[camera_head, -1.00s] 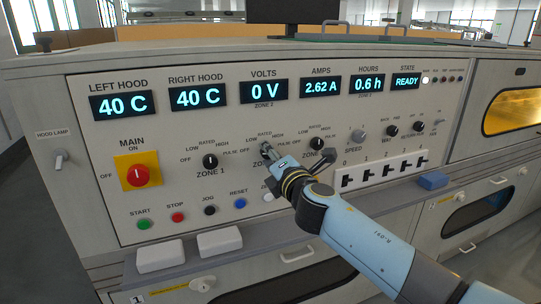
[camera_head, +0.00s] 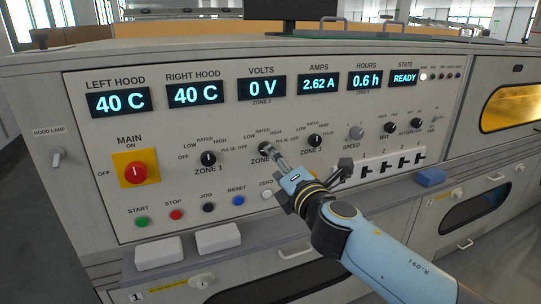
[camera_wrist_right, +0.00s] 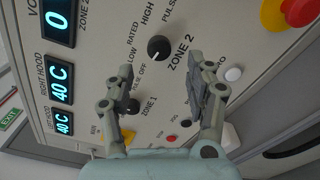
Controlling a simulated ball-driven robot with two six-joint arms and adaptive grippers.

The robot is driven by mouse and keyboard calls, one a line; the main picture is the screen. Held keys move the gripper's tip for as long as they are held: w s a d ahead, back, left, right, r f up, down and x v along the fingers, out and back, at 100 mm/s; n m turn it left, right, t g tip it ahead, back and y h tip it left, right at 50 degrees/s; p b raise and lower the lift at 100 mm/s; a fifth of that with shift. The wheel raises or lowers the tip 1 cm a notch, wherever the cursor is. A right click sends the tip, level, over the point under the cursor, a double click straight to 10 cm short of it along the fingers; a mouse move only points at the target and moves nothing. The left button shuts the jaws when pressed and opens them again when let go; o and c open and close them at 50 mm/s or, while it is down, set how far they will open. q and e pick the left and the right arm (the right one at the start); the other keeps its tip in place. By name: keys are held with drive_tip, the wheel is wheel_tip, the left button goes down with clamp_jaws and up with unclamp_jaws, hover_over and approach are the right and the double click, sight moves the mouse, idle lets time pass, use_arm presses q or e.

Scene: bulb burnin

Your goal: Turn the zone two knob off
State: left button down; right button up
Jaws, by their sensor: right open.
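The zone two knob (camera_head: 264,148) is a small black dial on the sloped panel, partly hidden by my gripper in the head view. In the right wrist view the knob (camera_wrist_right: 158,48) shows clear of the fingers, with a white pointer mark toward the OFF and LOW side; the exact setting is hard to tell. My right gripper (camera_head: 271,153) is close in front of the knob. In the right wrist view its fingers (camera_wrist_right: 184,72) are apart, with nothing between them. The volts display (camera_head: 263,87) for zone 2 reads 0 V. My left gripper is out of view.
The zone 1 knob (camera_head: 208,158) and zone 3 knob (camera_head: 315,141) flank it. Below are the start button (camera_head: 141,222), other coloured buttons and a row of black switches (camera_head: 389,166). The red main switch (camera_head: 135,173) is at left. White blocks (camera_head: 159,250) lie on the ledge.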

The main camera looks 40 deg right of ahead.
drive_tip(key=v, duration=0.6)
idle(0.3)
drive_tip(key=s+f+m+g, duration=0.2)
drive_tip(key=s+f+g, duration=0.15)
drive_tip(key=f, duration=0.65)
drive_tip(key=s+f+m+g+y, duration=0.15)
drive_tip(key=s+f, duration=0.35)
drive_tip(key=f, duration=0.6)
drive_tip(key=s+f+m+g+h, duration=0.1)
drive_tip(key=s+f+m+g, duration=0.25)
drive_tip(key=f, duration=0.65)
drive_tip(key=s+a+f+m+g+y, duration=0.1)
drive_tip(key=s+f+m+g, duration=0.3)
drive_tip(key=s+f, duration=0.5)
drive_tip(key=s+a+f+m+g+y, duration=0.1)
drive_tip(key=s+f+m+g, duration=0.3)
drive_tip(key=s, duration=1.9)
wheel_tip(320, 180, down, 6)
drive_tip(key=m, duration=0.5)
drive_tip(key=shift+s+a+y, duration=0.2)
drive_tip(key=shift+a+y, duration=0.05)
drive_tip(key=shift+y, duration=0.1)
